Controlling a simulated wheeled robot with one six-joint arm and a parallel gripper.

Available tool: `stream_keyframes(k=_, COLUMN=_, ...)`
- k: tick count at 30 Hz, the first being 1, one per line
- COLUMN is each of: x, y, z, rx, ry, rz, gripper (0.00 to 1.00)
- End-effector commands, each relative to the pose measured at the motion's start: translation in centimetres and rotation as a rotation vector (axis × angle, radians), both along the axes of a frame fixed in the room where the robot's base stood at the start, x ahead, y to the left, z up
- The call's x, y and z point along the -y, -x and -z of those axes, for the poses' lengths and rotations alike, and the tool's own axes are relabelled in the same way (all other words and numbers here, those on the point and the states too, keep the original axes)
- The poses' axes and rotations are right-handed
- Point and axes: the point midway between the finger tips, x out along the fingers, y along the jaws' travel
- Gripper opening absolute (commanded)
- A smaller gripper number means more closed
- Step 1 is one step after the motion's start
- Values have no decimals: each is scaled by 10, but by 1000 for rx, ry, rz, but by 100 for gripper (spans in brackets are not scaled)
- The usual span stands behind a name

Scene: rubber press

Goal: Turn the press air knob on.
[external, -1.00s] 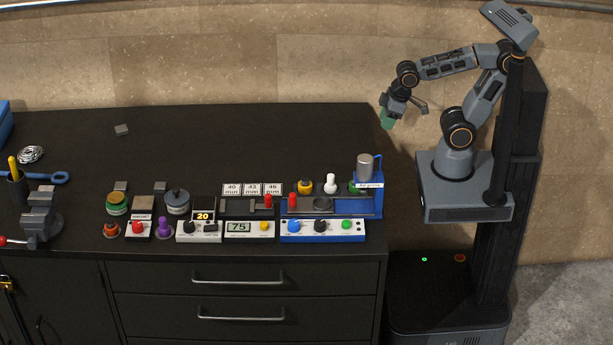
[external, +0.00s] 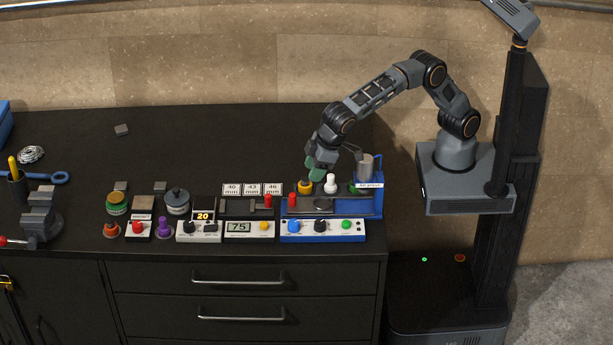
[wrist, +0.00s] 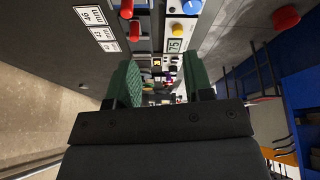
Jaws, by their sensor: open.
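The press (external: 368,200) is a blue frame with a grey cylinder on top, at the right end of the bench. Its front panel (external: 335,236) carries a blue knob (external: 293,226), a black knob (external: 320,226) and a green button (external: 346,225). I cannot read which knob is the air knob. The blue knob also shows at the top edge of the wrist view (wrist: 190,6). My gripper (external: 316,168) is open and empty, with green fingers. It hangs above and behind the panel, just over the yellow knob (external: 305,187), touching no panel knob.
A white knob (external: 330,183) and a red handle (external: 292,200) stand behind the panel. A gauge box reading 75 (external: 248,228) sits left of it. Number plates (external: 252,189) stand behind that. The back of the bench (external: 240,140) is mostly clear.

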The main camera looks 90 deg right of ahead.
Motion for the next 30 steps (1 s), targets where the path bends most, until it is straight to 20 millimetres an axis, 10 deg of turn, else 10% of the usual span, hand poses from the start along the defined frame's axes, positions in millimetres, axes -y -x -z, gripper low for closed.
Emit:
stream_keyframes(k=8, x=-53, y=-2, z=19, rx=16, ry=2, rz=-17, gripper=47)
stream_keyframes(k=30, x=-57, y=-48, z=128, rx=16, ry=1, rz=-16, gripper=47)
